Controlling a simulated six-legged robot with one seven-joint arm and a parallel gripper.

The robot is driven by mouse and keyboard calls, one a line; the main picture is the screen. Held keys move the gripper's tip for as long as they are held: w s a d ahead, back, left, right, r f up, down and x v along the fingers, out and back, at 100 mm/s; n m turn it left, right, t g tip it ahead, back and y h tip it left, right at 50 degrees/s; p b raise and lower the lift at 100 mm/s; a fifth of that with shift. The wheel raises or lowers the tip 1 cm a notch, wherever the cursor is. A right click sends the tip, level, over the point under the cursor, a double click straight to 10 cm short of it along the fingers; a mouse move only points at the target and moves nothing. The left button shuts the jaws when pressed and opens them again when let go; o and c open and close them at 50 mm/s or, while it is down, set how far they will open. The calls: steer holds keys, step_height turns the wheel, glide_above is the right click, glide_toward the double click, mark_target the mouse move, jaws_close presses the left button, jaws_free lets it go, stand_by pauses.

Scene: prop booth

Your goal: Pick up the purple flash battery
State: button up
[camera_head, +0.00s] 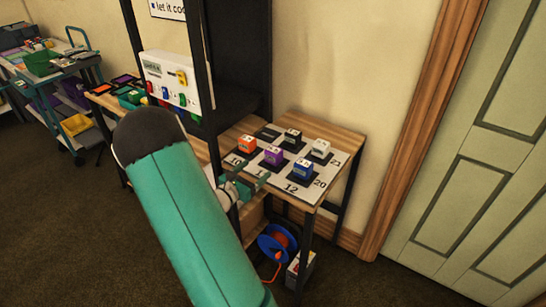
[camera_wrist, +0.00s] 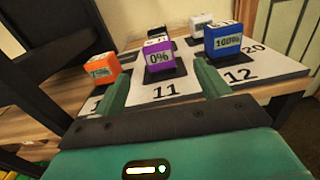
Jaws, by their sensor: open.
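The purple flash battery (camera_head: 273,156) stands on a dark pad on a white numbered sheet on the wooden table. In the wrist view the purple battery (camera_wrist: 158,56) shows a label reading 0% and stands behind the number 11. My gripper (camera_head: 242,183) is at the table's near edge, in front of the batteries. In the wrist view its two green fingers (camera_wrist: 160,82) are spread apart with nothing between them. The purple battery is beyond the fingertips, roughly centred between them, apart from both.
An orange battery (camera_wrist: 102,67) stands left of the purple one, and a blue battery marked 100% (camera_wrist: 222,41) stands close on its right. Black (camera_head: 292,137) and white (camera_head: 320,149) batteries stand behind. A black rack post (camera_wrist: 50,45) rises at left. A blue cable reel (camera_head: 277,244) is below.

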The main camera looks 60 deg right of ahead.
mark_target(277, 150)
steer(key=shift+n, duration=0.3)
steer(key=d, duration=0.4)
steer(key=s+d, duration=0.1)
steer(key=d, duration=0.4)
steer(key=s+d, duration=0.1)
steer(key=d, duration=0.4)
steer(key=shift+f, duration=0.25)
steer(key=shift+a, duration=0.1)
steer(key=shift+c, duration=0.2)
steer(key=c, duration=1.1)
steer(key=shift+c, duration=0.7)
steer(key=shift+r, duration=0.15)
